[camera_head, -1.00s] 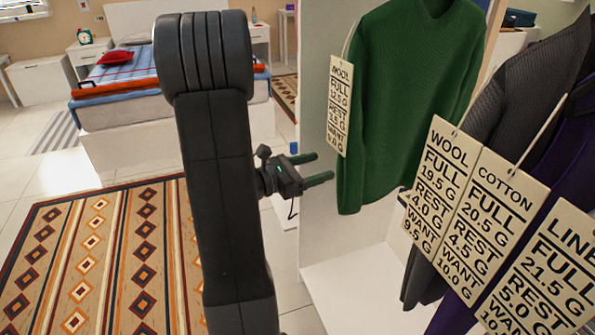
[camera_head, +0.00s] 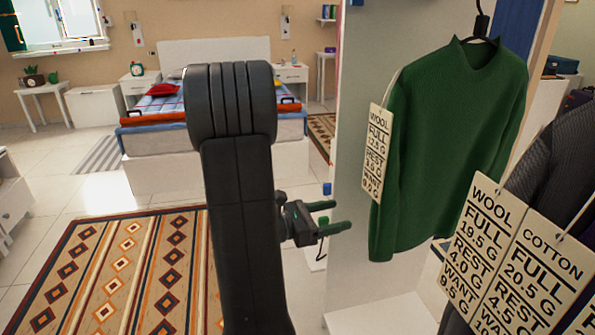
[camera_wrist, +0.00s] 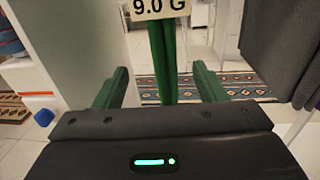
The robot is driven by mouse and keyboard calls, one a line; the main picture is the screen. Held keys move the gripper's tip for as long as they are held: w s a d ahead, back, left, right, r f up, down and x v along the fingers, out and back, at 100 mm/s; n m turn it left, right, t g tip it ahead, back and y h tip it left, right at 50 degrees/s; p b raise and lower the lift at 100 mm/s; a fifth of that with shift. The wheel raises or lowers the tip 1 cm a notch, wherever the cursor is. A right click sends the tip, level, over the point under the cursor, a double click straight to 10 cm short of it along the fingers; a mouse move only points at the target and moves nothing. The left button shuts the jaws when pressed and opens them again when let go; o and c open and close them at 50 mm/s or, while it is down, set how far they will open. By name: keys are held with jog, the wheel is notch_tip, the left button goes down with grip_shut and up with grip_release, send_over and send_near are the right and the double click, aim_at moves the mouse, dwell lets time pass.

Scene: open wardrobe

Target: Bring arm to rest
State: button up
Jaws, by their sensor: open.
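My gripper (camera_head: 338,220) is open, with its two green fingers apart and pointing right toward the wardrobe. Nothing shows held between them in the head view. In the wrist view my gripper (camera_wrist: 160,88) has a finger on each side, and a green sleeve (camera_wrist: 163,60) hangs beyond, in line with the gap. The green sweater (camera_head: 455,140) hangs on a hanger just right of the fingertips, apart from them in the head view. My dark upper arm stands upright in the middle of the head view and hides part of the bed.
A tag (camera_head: 376,150) hangs at the sweater's left edge. A grey garment (camera_head: 560,160) and large tags (camera_head: 478,250) crowd the right. The white wardrobe panel (camera_head: 350,110) stands behind the sweater. A patterned rug (camera_head: 130,270) lies left; a bed (camera_head: 150,140) stands behind.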

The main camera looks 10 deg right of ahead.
jog(key=d, duration=0.4)
jog(key=w+d, duration=0.1)
jog(key=d, duration=0.4)
jog(key=w+d+b, duration=0.1)
jog(key=d, duration=0.3)
jog(key=shift+w+d, duration=0.15)
jog(key=p, duration=0.1)
send_near(382, 210)
jog(key=w+d, duration=0.1)
jog(key=d, duration=0.2)
jog(key=w+d, duration=0.1)
jog(key=d, duration=0.3)
jog(key=w+d+b, duration=0.1)
jog(key=w+d, duration=0.1)
jog(key=d, duration=0.2)
jog(key=shift+s+a, duration=0.25)
jog(key=shift+s, duration=0.3)
jog(key=shift+s+a, duration=0.3)
jog(key=shift+s, duration=0.2)
jog(key=s+a, duration=0.2)
jog(key=a, duration=0.9)
jog(key=shift+a+p, duration=0.35)
jog(key=shift+p, duration=0.1)
